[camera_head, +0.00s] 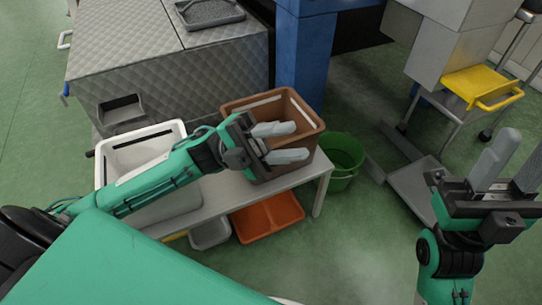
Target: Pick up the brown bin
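The brown bin (312,114) stands upright on the right end of a low grey bench (313,173). My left gripper (300,142) is at the bin, its two grey fingers spread apart with a gap between them. The fingers overlap the bin's opening in the picture; I cannot tell whether they touch it. The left gripper and forearm hide part of the bin's left and near sides. My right gripper (510,165) is at the right edge, fingers pointing up, apart and empty, away from the bin.
A white bin (115,164) stands left of the brown bin on the bench. An orange tray (268,214) and a grey tray (210,234) are below. A green bucket (343,158) stands right of the bench. A metal cabinet (185,70) is behind. Green floor is clear at front right.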

